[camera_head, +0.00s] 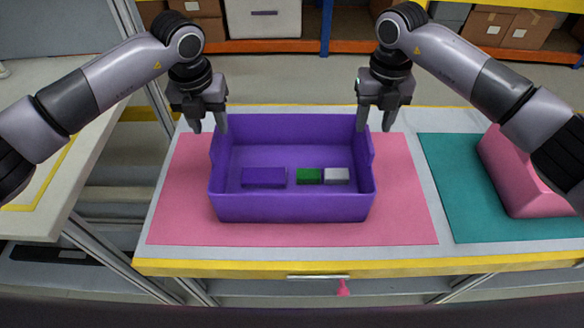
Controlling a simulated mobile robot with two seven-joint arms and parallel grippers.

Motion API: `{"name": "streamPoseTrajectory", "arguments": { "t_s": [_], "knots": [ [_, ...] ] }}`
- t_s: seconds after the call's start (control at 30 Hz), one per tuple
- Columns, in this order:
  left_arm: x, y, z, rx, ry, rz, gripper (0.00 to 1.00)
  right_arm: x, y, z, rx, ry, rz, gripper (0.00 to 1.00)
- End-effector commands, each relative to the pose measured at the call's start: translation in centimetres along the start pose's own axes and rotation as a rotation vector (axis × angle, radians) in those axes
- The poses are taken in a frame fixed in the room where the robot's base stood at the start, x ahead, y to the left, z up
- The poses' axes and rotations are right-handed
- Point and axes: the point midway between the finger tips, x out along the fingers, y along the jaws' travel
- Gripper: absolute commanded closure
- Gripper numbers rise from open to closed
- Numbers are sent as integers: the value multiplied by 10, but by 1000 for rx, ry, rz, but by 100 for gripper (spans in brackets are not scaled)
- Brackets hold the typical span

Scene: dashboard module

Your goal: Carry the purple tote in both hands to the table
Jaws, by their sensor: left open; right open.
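The purple tote (290,207) stands upright on a pink mat (400,220) on a workbench with a yellow edge. Inside it lie a purple block (264,177), a green block (309,176) and a white block (337,175). My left gripper (208,126) is open and empty at the tote's back left corner. My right gripper (374,126) is open and empty at the tote's back right corner. Whether the fingers touch the tote walls I cannot tell.
A teal mat (470,218) with a pink bin (515,180) lies on the right, partly behind my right arm. Another table (70,160) stands on the left, across a gap. Shelves with cardboard boxes (505,30) are at the back. A drawer handle (318,277) is at the front.

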Motion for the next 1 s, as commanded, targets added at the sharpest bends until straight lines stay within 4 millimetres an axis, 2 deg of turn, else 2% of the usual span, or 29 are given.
{"name": "streamPoseTrajectory", "arguments": {
  "t_s": [0.2,0.33,0.5,0.77,0.8,0.87,0.9,0.93,1.0],
  "knots": [
    [34,0,-1,-1,5,0,55,35,0,-1,0,4,0,55],
    [49,0,-1,-1,3,-1,55,50,0,-1,0,3,0,55],
    [59,0,-1,0,2,-1,55,59,0,0,0,1,-1,55],
    [60,0,-1,0,1,-1,55,60,0,0,-1,0,-1,55],
    [60,0,-1,0,1,-1,62,60,0,0,-1,0,-1,62],
    [60,0,-1,0,1,-1,81,60,0,0,-1,0,-1,81],
    [60,0,-1,0,1,-1,94,60,0,0,-1,0,-1,94],
    [60,0,-1,0,1,-1,100,60,0,0,-1,0,-1,100],
    [60,0,-1,0,1,-1,100,60,0,0,-1,0,-1,100]
  ]
}}
